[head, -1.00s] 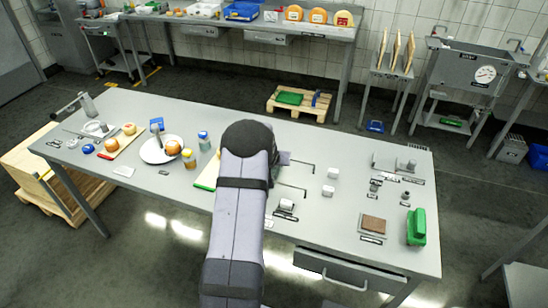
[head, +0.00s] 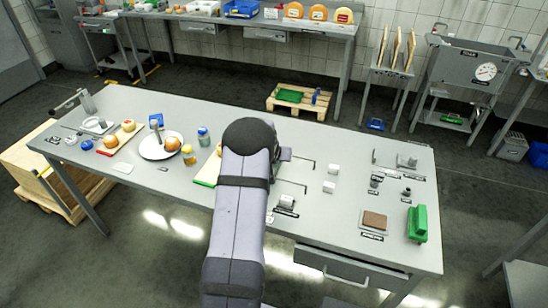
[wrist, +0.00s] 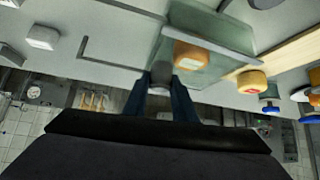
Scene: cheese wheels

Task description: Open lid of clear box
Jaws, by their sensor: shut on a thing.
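The clear box (wrist: 202,22) shows in the wrist view as a greenish see-through case with a pale edge across it. An orange cheese (wrist: 192,57) with a pale label shows through its clear wall or lid. My gripper (wrist: 160,82) has its two dark fingers closed around a small grey knob (wrist: 161,73) at the box's edge. I cannot tell how far the lid is tilted. In the head view my own arm hides most of the box and the fingers.
Two white blocks (head: 331,179) and thin bent rods (head: 292,184) lie right of my arm. A cutting board (head: 206,174), jars (head: 188,154) and a white plate (head: 154,149) with a cheese stand to the left.

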